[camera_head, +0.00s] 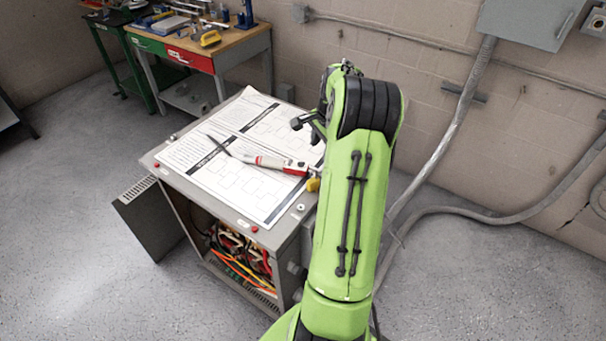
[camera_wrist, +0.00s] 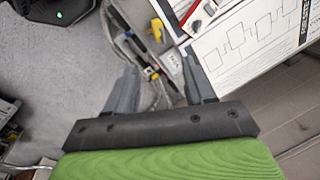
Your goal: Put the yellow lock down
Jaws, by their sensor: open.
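The small yellow lock (camera_head: 313,184) is at the right edge of the grey transformer cabinet's top (camera_head: 150,160), beside the end of a red-and-white tool (camera_head: 280,163). In the wrist view the yellow lock (camera_wrist: 156,28) shows beyond my fingertips, near the paper's edge. I cannot tell whether it lies on the top or hangs at its side. My gripper (camera_wrist: 160,65) is open, with nothing seen between its fingers, and is apart from the lock. In the head view my gripper (camera_head: 308,128) is above the cabinet's right side, partly hidden by my green arm.
Printed sheets (camera_head: 235,150) cover most of the cabinet top. The cabinet's door (camera_head: 150,222) stands open, showing coloured wires (camera_head: 240,255) inside. A workbench (camera_head: 215,55) with tools stands at the back left. A conduit (camera_head: 450,120) runs along the right wall. The floor at left is clear.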

